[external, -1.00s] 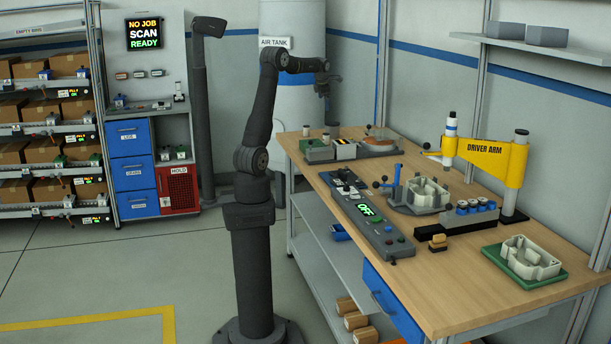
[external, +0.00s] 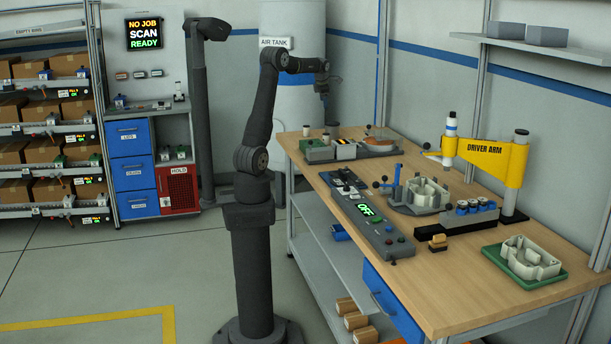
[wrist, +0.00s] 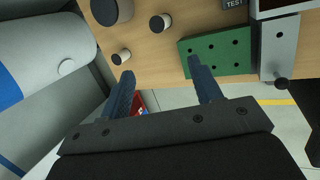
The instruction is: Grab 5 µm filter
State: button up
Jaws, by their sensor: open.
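My gripper (external: 323,92) is raised near the air tank, above the back left end of the workbench. In the wrist view its two dark fingers (wrist: 161,68) are apart with nothing between them. A bigger dark round part (wrist: 110,10) is cut off by the top edge. I can read no 5 µm label, so I cannot tell which thing is the filter.
A green plate with holes (wrist: 228,60) and a grey block (wrist: 279,48) lie right of the cylinders. The air tank (external: 291,100) is close behind my arm. A control panel (external: 370,222), a clamp fixture (external: 405,205) and the yellow driver arm (external: 488,152) occupy the bench.

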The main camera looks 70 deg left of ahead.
jog(key=a+f+m, duration=0.1)
jog(key=f+m, duration=0.1)
jog(key=m, duration=2.4)
send_near(326, 134)
jog(key=shift+t+h, duration=0.4)
jog(key=a+f, duration=0.2)
jog(key=f, duration=0.2)
jog(key=shift+w+a+f, duration=0.1)
jog(key=shift+a+f, duration=0.2)
jog(key=shift+a, duration=0.1)
jog(key=shift+w+x, duration=0.1)
jog(key=shift+x, duration=1.25)
jog(key=shift+w+x, duration=0.15)
jog(key=shift+x, duration=1.2)
jog(key=shift+d, duration=0.15)
jog(key=c, duration=1)
